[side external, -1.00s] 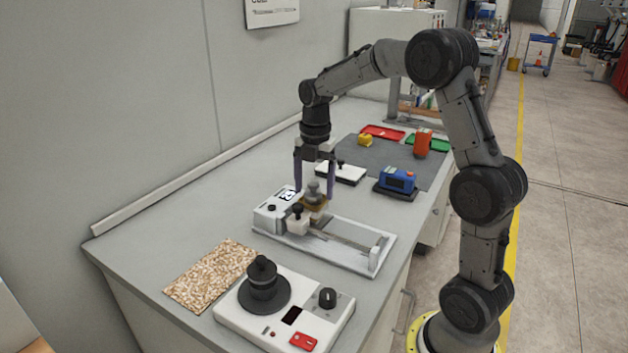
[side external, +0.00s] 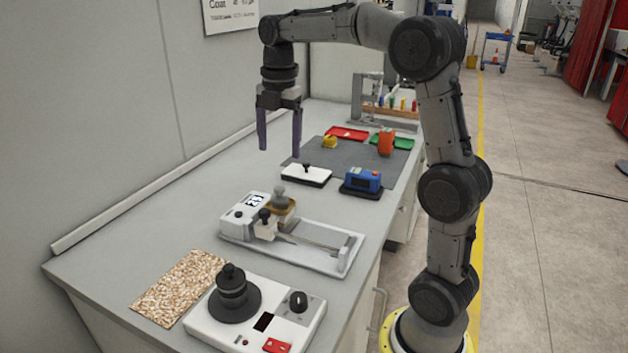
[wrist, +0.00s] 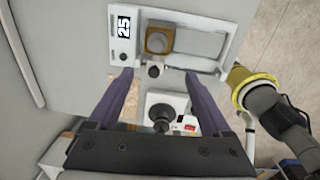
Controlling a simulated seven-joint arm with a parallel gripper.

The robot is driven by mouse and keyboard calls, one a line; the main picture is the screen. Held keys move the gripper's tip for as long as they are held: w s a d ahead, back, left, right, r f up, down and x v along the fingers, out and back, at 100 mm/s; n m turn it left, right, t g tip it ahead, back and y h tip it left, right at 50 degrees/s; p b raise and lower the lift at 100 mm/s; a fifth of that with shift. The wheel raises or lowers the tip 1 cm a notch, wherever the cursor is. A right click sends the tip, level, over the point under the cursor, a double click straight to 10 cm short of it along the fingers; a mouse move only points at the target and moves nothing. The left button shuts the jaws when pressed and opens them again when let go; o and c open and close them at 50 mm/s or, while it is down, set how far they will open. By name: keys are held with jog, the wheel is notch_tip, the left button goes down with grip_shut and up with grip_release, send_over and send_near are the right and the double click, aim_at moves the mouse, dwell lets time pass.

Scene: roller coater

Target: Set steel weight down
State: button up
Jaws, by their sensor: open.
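The steel weight (side external: 279,192) is a small grey knobbed piece. It sits upright on a brown-yellow block (side external: 281,207) on the white roller coater (side external: 310,243), beside its display end. In the wrist view the weight (wrist: 160,40) shows from above on the block, near the top middle. My gripper (side external: 280,150) is open and empty, raised above the bench behind the coater and clear of the weight. Its two purple fingers (wrist: 158,75) point down, spread wide apart. The coater's display (wrist: 123,26) appears to read 25.
A hotplate-like unit (side external: 285,322) with a black knobbed weight (side external: 231,285) stands in front, beside a speckled mat (side external: 178,288). Behind are a white block with a black knob (side external: 306,175), a blue device (side external: 362,181), an orange item (side external: 386,143), and red (side external: 347,133) and green trays.

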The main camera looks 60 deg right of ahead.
jog(key=s+a+m+t, duration=0.3)
jog(key=s+a+m, duration=0.7)
jog(key=s, duration=0.1)
jog(key=s+a+f+m+t, duration=0.1)
jog(key=s+a+f+m, duration=0.1)
jog(key=s+f+m, duration=0.1)
jog(key=s+a+f+m+t, duration=0.1)
jog(key=s+f+m, duration=0.2)
jog(key=s+m, duration=0.2)
jog(key=shift+s+a+f+m, duration=0.2)
jog(key=shift+s+a+m, duration=0.15)
jog(key=shift+s, duration=0.65)
